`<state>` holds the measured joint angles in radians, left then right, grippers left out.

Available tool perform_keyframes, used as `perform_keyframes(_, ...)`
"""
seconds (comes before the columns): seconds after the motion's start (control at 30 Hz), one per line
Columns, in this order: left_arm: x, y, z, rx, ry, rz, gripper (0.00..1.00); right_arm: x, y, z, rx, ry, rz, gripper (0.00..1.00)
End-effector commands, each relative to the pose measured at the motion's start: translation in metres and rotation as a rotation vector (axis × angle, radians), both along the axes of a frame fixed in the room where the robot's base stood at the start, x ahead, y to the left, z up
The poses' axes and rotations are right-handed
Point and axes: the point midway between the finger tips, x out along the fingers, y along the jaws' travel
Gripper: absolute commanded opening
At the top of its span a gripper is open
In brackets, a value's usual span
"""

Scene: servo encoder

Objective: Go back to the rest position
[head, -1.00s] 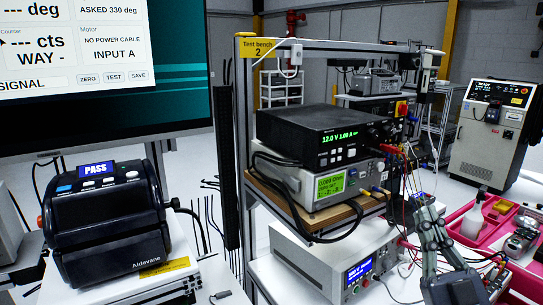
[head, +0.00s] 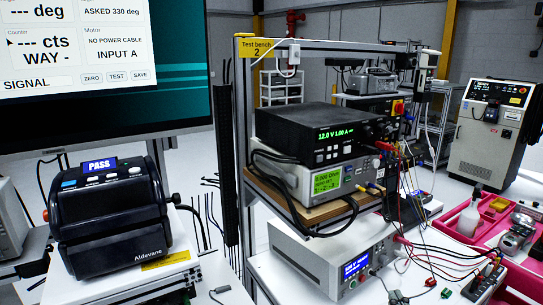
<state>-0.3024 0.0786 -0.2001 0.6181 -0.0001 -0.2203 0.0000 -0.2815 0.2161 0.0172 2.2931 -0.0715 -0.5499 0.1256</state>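Neither of my grippers shows in the head view now. The black tester marked Aldevane (head: 110,215) stands at the left with its small display reading PASS. The large screen (head: 100,75) at the upper left shows "NO POWER CABLE" and "INPUT A". A black power supply (head: 320,135) reading 12.0 V sits on a bench meter (head: 325,180) on the rack shelf. A white unit with a blue display (head: 330,258) stands below them.
The test bench frame (head: 240,170) stands mid-view. Cables and a dark handheld device (head: 485,282) lie on the bench at the lower right. Pink trays (head: 455,230) with a white bottle (head: 469,219) are at the right. A control cabinet (head: 492,130) stands behind.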

Motion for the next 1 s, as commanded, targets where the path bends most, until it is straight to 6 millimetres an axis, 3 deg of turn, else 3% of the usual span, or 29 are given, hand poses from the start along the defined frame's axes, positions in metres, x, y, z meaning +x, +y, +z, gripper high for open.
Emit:
perform_keyframes(0.03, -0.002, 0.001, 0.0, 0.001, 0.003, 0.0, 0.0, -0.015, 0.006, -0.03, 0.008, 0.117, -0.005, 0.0)
perform_keyframes(0.1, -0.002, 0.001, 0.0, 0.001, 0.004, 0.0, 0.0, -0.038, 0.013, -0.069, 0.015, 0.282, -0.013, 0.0)
perform_keyframes(0.2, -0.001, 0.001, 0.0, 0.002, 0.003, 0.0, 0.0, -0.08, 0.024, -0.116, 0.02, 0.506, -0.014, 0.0)
perform_keyframes(0.3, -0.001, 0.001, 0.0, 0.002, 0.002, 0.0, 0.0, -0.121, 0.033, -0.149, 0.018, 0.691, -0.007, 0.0)
perform_keyframes(0.5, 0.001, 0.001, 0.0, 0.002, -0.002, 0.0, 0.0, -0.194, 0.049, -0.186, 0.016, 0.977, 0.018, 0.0)
perform_keyframes(0.67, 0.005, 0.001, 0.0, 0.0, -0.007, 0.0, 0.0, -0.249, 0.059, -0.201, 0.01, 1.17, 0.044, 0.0)
perform_keyframes(1.0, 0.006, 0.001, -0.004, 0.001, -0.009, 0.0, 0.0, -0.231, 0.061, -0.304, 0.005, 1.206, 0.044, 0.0)
